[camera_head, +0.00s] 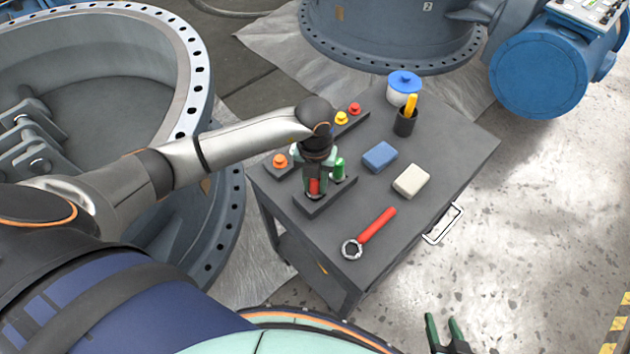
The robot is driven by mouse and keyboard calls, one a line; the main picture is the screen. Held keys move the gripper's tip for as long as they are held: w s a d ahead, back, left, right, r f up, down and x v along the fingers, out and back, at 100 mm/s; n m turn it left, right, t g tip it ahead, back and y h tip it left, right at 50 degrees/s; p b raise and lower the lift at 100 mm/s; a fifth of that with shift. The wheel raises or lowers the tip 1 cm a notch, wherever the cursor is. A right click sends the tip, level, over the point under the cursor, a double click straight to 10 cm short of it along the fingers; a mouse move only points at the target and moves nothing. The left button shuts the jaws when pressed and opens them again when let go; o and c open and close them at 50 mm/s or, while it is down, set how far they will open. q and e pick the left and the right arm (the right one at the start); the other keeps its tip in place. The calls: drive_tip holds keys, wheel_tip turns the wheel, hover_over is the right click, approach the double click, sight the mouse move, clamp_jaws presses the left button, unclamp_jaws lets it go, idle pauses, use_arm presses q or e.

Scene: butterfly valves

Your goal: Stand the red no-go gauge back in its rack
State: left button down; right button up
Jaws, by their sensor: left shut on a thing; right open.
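The red no-go gauge (314,187) is between the fingers of my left gripper (315,181), which is shut on it. The gauge is upright over the left part of the dark rack (329,197) on the cart. I cannot tell whether its lower end is inside a hole or just above it. A green gauge (339,168) stands upright at the right end of the rack, close beside the gripper. My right gripper (444,330) is open and empty at the bottom right, over the floor and away from the cart.
The grey cart top (433,165) also holds a red-handled wrench (370,233), a blue block (379,156), a cream block (411,180), a dark cup (405,123) with a yellow item, a blue-lidded white jar (403,90), and a bar with coloured knobs (279,161). Large valves stand left and behind.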

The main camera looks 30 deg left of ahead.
use_arm(q)
drive_tip(key=shift+f+b, duration=0.3)
drive_tip(key=shift+f, duration=0.05)
idle(0.3)
idle(0.4)
drive_tip(key=shift+c, duration=0.2)
unclamp_jaws()
idle(0.4)
drive_tip(key=shift+r+p, duration=3)
drive_tip(key=shift+r, duration=0.5)
